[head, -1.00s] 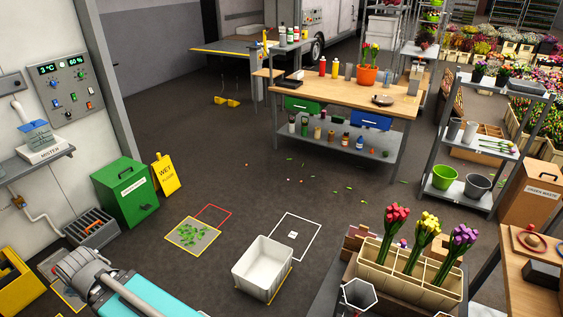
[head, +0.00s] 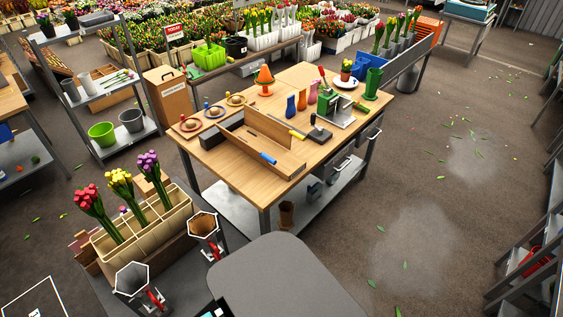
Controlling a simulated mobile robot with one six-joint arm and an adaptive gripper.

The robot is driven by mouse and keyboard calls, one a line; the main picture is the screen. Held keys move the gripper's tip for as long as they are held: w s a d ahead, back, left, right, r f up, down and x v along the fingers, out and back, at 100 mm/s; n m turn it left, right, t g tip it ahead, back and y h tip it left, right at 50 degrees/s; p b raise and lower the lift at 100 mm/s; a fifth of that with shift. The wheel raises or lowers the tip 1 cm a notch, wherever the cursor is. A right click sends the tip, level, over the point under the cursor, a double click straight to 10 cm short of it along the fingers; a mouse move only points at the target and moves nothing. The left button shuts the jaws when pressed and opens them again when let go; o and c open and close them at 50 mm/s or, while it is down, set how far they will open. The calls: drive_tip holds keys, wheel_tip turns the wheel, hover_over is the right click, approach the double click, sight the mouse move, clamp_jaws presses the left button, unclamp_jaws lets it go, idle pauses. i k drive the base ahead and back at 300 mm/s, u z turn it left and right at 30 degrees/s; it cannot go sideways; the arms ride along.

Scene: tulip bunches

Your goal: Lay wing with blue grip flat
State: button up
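A wooden folding piece (head: 268,128) stands on the wooden worktable in the head view, with one broad panel raised at its back. A blue grip (head: 267,158) lies at its near right part, on or beside a lower wooden wing (head: 250,150). I cannot tell that wing's exact tilt at this size. A yellow grip (head: 297,134) shows at the right end, behind the raised panel. My gripper is not in view.
The worktable (head: 205,158) also bears a green press (head: 335,105), coloured vases, an orange cone (head: 264,80) and several ringed items at left. A cream tulip crate (head: 150,228) and two hexagonal holders stand nearer. Floor right of the table is mostly clear.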

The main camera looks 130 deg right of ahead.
sight(265, 157)
drive_tip(key=z, duration=2.6)
drive_tip(key=i, duration=0.15)
drive_tip(key=z, duration=2.85)
